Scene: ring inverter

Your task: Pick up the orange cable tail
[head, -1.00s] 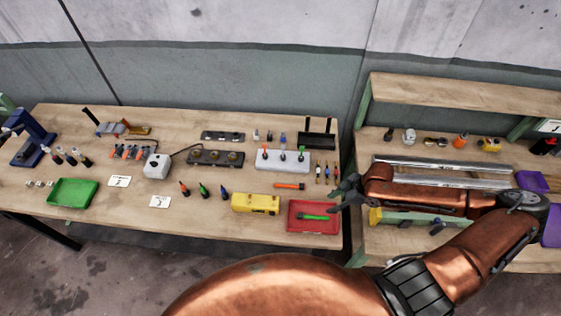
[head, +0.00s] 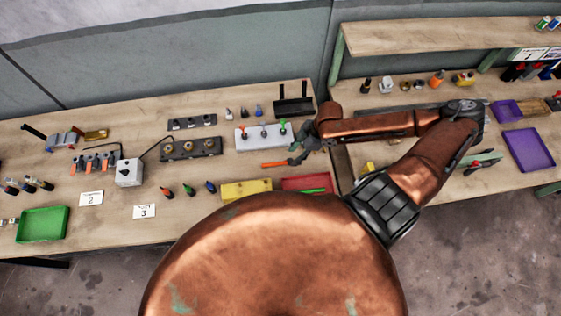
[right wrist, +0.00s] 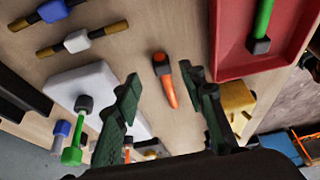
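The orange cable tail (head: 273,164) lies on the table in front of the white block. In the right wrist view it (right wrist: 171,92) shows an orange body with a dark end block, lying loose. My right gripper (head: 296,154) reaches in from the right, near the tail's right end. In the right wrist view its two dark green fingers are spread and empty, and the tail shows between them, on the table beyond. I cannot tell the exact height above it. My left gripper is not in view.
The white block (head: 244,143) with coloured tails standing in it is just behind. A red tray (head: 292,184) holding a green tail and a yellow box (head: 235,190) are in front. A black rack (head: 293,107) stands behind. A second bench (head: 445,186) is at right.

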